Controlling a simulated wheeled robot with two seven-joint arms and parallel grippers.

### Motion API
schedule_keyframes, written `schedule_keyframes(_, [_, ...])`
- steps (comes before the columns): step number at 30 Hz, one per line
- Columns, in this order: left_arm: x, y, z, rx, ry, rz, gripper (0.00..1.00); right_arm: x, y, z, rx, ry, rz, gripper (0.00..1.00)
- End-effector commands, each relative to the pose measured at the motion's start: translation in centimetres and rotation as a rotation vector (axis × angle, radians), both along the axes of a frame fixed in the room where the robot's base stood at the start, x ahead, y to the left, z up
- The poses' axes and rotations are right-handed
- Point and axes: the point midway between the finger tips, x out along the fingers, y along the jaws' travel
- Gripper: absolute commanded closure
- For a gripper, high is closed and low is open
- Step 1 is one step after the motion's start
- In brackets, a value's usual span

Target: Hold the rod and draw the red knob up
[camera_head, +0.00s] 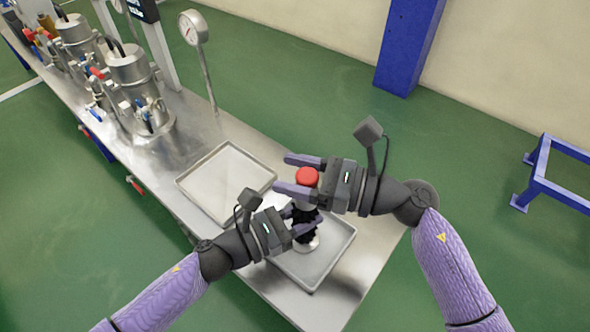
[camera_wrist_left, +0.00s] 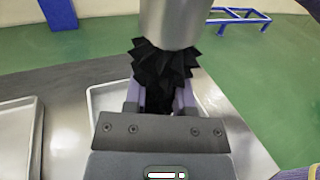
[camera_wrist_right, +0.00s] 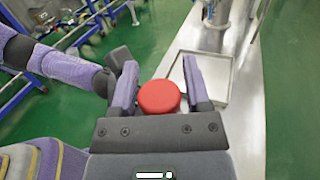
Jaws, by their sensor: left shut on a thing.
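The red knob (camera_head: 307,177) is a round cap at the top of an upright piece over the right tray. My right gripper (camera_head: 282,173) is open, its fingers on either side of the knob. In the right wrist view the knob (camera_wrist_right: 160,97) sits between the spread fingers, with a gap to the right finger. My left gripper (camera_head: 303,220) is lower, shut on the rod's black ridged part (camera_head: 305,232). In the left wrist view the black part (camera_wrist_left: 160,65) is between its fingers, below a metal cylinder (camera_wrist_left: 172,22). The rod's grasped section is partly hidden.
The right tray (camera_head: 345,240) lies under the piece, and an empty tray (camera_head: 222,180) lies beside it on the metal table (camera_head: 385,250). Steel vessels (camera_head: 135,85) and a gauge (camera_head: 193,27) stand farther left. A blue post (camera_head: 408,45) stands behind.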

Motion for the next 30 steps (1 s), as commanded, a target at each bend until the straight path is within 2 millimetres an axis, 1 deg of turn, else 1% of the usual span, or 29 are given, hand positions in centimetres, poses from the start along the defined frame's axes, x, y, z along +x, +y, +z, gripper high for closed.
schedule_keyframes(1, [0.00, 0.00, -0.01, 0.000, 0.000, 0.000, 1.00, 0.00, -0.01, 0.00, 0.000, 0.000, 0.000, 0.48])
schedule_keyframes(2, [0.00, 0.00, -0.01, 0.000, 0.000, 0.000, 1.00, 0.00, -0.02, 0.00, 0.000, 0.000, 0.000, 0.54])
schedule_keyframes(3, [0.00, 0.00, -0.01, 0.000, 0.000, 0.000, 1.00, 0.00, -0.02, 0.00, 0.000, 0.000, 0.000, 0.62])
schedule_keyframes(5, [0.00, 0.00, -0.01, 0.000, 0.000, 0.000, 1.00, -0.01, -0.03, 0.00, 0.000, 0.000, 0.000, 0.75])
schedule_keyframes(6, [0.00, 0.00, -0.01, 0.000, 0.000, 0.000, 1.00, -0.01, -0.03, 0.00, 0.000, 0.000, 0.000, 0.84])
schedule_keyframes(8, [0.00, 0.00, -0.01, 0.000, 0.000, 0.000, 1.00, 0.00, -0.04, 0.00, 0.000, 0.000, 0.000, 0.96])
schedule_keyframes(9, [0.00, 0.00, -0.01, 0.000, 0.000, 0.000, 1.00, 0.00, -0.04, 0.00, 0.000, 0.000, 0.000, 1.00])
schedule_keyframes(30, [0.00, 0.02, -0.01, 0.000, 0.000, 0.000, 1.00, 0.04, -0.10, 0.01, 0.000, -0.001, -0.002, 1.00])
